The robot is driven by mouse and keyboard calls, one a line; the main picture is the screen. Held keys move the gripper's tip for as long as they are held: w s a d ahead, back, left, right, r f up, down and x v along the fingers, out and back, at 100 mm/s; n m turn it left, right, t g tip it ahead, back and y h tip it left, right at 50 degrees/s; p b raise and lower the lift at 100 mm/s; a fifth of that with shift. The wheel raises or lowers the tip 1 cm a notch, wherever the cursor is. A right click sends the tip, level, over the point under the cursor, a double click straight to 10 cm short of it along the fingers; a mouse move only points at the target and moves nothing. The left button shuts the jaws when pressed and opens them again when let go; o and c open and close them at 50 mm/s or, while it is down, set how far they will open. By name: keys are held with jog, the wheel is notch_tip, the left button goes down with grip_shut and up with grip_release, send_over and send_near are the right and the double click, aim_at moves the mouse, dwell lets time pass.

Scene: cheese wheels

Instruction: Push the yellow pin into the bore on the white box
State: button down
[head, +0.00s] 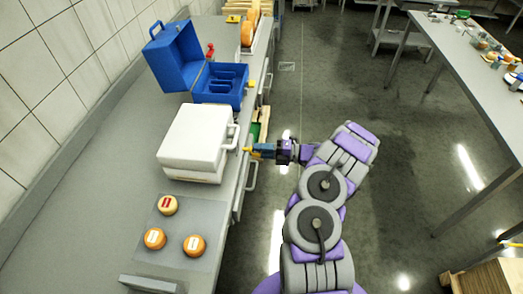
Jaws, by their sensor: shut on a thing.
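The white box (195,138) sits shut on the grey counter, with a white handle on its right side. My gripper (266,150) is at the box's right, beyond the counter's front edge, pointing left toward the box's side. It is shut on the yellow pin (246,149), whose tip shows just past the fingers, close to the box's right side near the handle. Whether the pin tip touches the box cannot be told. The bore cannot be made out in this view.
An open blue case (220,84) stands behind the white box. Several small cheese wheels (155,239) lie on a grey plate (212,221) in front of the box. Another table (470,80) stands far right. The floor between is mostly clear.

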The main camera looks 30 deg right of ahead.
jog(key=shift+s+a+r+p, duration=0.1)
jog(key=shift+a+r+p, duration=0.1)
jog(key=shift+a, duration=0.4)
jog(key=shift+s+a+r+p, duration=0.1)
jog(key=shift+a+r+p, duration=0.1)
jog(key=shift+a, duration=0.35)
jog(key=shift+d+f, duration=0.2)
jog(key=shift+d, duration=0.6)
jog(key=shift+a+r+p, duration=0.15)
jog(key=shift+a+p, duration=0.15)
jog(key=shift+a, duration=0.35)
jog(key=shift+d, duration=0.5)
jog(key=shift+a, duration=0.35)
jog(key=shift+w+d, duration=0.1)
jog(key=shift+d, duration=0.15)
jog(key=shift+w+a, duration=0.25)
jog(key=shift+a, duration=0.25)
